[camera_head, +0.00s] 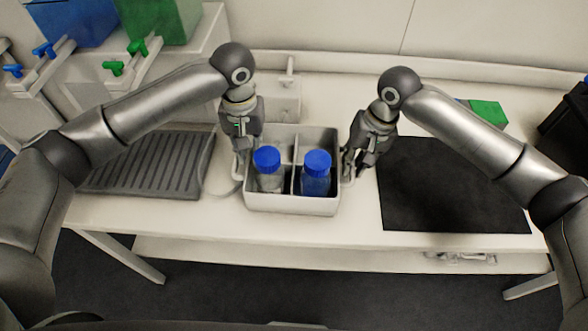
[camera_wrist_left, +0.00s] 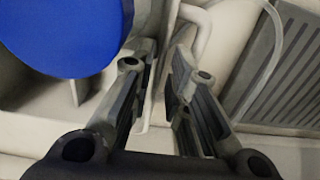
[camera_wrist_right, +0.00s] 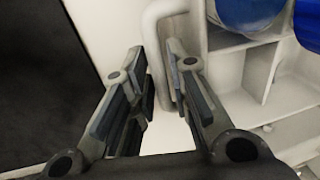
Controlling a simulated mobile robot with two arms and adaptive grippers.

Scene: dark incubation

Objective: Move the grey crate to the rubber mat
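The grey crate (camera_head: 292,204) stands on the bench with two blue-capped bottles, the left one (camera_head: 268,172) and the right one (camera_head: 315,175), upright in its front compartments. The black rubber mat (camera_head: 450,190) lies flat to its right. My left gripper (camera_head: 238,165) points down at the crate's left side; in the left wrist view its fingers (camera_wrist_left: 160,85) are apart, beside the side handle (camera_wrist_left: 200,35). My right gripper (camera_head: 352,165) is at the right side; its fingers (camera_wrist_right: 158,85) are apart around or just above the handle (camera_wrist_right: 153,35). Contact is unclear.
A grey ribbed tray (camera_head: 150,165) lies to the left of the crate. A pale box-like fixture (camera_head: 283,95) stands behind it. A green item (camera_head: 488,112) and a dark bin (camera_head: 567,120) are at the right. The mat's surface is bare.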

